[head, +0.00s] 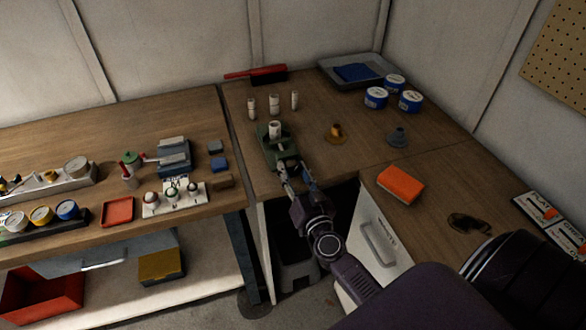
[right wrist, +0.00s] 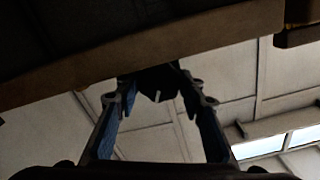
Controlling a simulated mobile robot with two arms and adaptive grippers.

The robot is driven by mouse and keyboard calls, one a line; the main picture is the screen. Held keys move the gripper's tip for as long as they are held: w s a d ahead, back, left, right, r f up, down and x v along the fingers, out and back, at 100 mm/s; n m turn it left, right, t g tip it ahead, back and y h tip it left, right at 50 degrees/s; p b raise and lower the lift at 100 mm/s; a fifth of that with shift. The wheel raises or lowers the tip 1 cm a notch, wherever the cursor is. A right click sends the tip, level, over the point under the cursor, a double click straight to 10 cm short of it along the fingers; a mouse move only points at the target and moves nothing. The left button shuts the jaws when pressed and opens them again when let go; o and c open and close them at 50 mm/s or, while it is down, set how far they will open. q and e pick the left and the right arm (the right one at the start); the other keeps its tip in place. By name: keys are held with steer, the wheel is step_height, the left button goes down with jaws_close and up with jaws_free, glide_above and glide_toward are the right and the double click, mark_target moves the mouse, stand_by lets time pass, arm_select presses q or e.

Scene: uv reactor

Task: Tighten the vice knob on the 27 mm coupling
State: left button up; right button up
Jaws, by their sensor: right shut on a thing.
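The green vice (head: 269,157) stands near the front edge of the back table. A pale, upright coupling (head: 275,131) sits in its jaws; its size cannot be read. My right gripper (head: 294,174) reaches the front end of the vice from below right. The knob is mostly hidden by the fingers in the head view. My left gripper is in neither view.
Several pale couplings (head: 274,103) stand behind the vice. A brass part (head: 336,133) and a grey part (head: 398,137) lie to its right. An orange sponge (head: 400,185) lies near the right table's edge. A left bench (head: 95,203) holds gauges and trays.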

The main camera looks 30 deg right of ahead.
steer(key=shift+m, duration=0.7)
steer(key=o, duration=1.2)
steer(key=shift+n, duration=0.3)
